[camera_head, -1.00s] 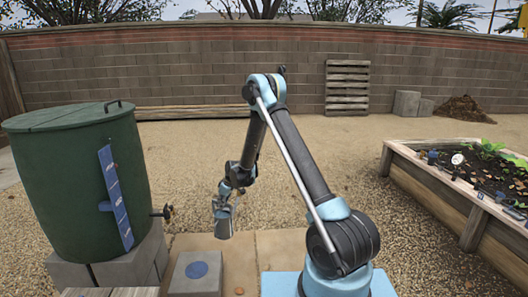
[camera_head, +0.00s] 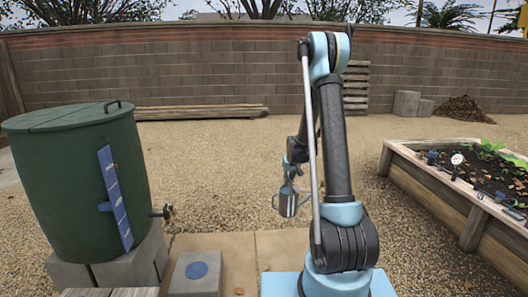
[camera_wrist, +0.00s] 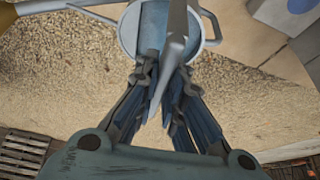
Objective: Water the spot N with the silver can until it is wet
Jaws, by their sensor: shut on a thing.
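The silver can (camera_head: 288,203) hangs upright from my gripper (camera_head: 291,178), in the air over the gravel left of my arm's base. In the wrist view, my gripper (camera_wrist: 168,95) is shut on the can's top handle. The round open rim of the can (camera_wrist: 128,30) shows beyond the fingers, with a grey-blue inside. A long spout runs to the left in that view. The raised bed (camera_head: 440,192) with dark soil and green plants stands at the right, apart from the can. Small markers stand along its edge. I cannot read which one is N.
A green water barrel (camera_head: 70,190) with a tap (camera_head: 163,212) and a blue gauge strip stands on grey blocks at the left. Gravel between barrel and bed is clear.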

